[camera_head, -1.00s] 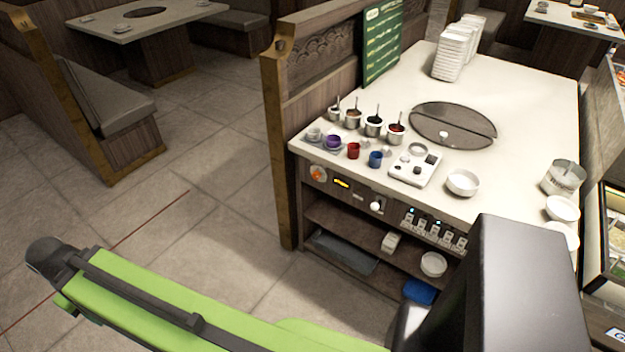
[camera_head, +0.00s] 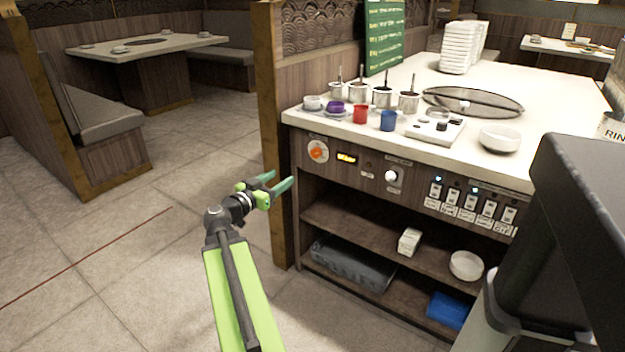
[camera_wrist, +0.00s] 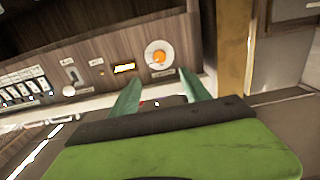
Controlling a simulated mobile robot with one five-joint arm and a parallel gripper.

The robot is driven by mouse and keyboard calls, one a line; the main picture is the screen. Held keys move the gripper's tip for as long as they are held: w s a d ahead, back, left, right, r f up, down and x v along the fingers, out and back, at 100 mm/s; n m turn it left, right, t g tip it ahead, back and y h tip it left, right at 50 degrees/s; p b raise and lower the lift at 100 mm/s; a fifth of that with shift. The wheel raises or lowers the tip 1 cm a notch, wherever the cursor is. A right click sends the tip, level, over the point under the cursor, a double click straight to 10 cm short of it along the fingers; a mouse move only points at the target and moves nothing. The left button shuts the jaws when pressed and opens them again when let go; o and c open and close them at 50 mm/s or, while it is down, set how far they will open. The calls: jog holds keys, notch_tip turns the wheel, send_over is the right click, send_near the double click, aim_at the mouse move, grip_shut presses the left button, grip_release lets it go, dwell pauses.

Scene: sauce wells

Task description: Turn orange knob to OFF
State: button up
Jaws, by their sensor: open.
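The orange knob (camera_head: 318,151) sits on a pale round dial at the left end of the counter's wooden front panel. In the wrist view the knob (camera_wrist: 159,57) shows upside down, just beyond the fingertips and above the gap between them. My gripper (camera_head: 281,181) is open and empty, in front of the panel and lower left of the knob in the head view. Its two green fingers (camera_wrist: 158,82) point toward the panel. They look apart from the knob. The dial's markings are too small to read.
A lit yellow display (camera_head: 346,158), a white knob (camera_head: 391,176) and a row of switches (camera_head: 466,205) lie right of the dial. A wooden post (camera_head: 270,130) stands close left of it. Cups (camera_head: 360,114) line the counter edge above. Open shelves (camera_head: 365,238) lie below.

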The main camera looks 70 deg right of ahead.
aim_at(314, 154)
jog(key=x, duration=1.7)
jog(key=shift+s+d+r, duration=0.15)
jog(key=shift+d+r, duration=0.1)
jog(key=shift+d, duration=0.15)
grip_shut()
